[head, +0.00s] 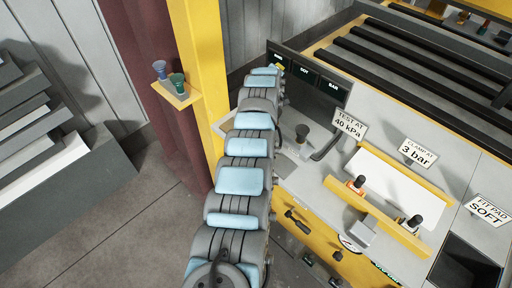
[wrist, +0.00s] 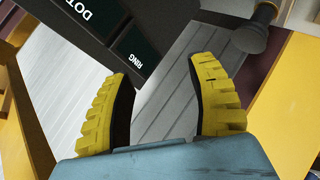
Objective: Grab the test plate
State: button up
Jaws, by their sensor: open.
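I cannot pick out the test plate with certainty in either view. My gripper (wrist: 160,100) is open in the wrist view, its two yellow ridged fingers apart with nothing between them. Behind them is grey slatted wall. A dark panel (wrist: 95,45) with labels DOT and RING is close by, its lower corner near the gap between the fingers. In the head view my gripper (head: 278,67) is small and partly hidden by my arm, at the left end of the dark panel (head: 308,73). Whether it touches the panel I cannot tell.
A white board (head: 395,180) lies between yellow rails on the grey bench, beside signs and knobs. A yellow post (head: 203,75) with a small shelf of cups (head: 177,88) is at left. Black rollers (head: 420,60) lie behind.

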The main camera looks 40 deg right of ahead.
jog(key=s+a+f+g+y+b, duration=0.2)
jog(key=s+a+f+y, duration=0.4)
jog(key=s+a+y, duration=0.45)
jog(key=shift+g+h, duration=0.3)
jog(key=shift+h, duration=0.25)
jog(key=shift+a+b+x, duration=0.25)
jog(key=shift+b+x, duration=0.4)
jog(key=shift+x, duration=0.95)
jog(key=shift+a+b+x, duration=0.2)
jog(key=shift+b+x, duration=0.5)
jog(key=shift+x, duration=0.85)
jog(key=shift+a+b+x, duration=0.25)
jog(key=shift+b+x, duration=0.4)
jog(key=shift+x, duration=0.95)
jog(key=shift+p+x, duration=0.35)
jog(key=shift+x, duration=0.65)
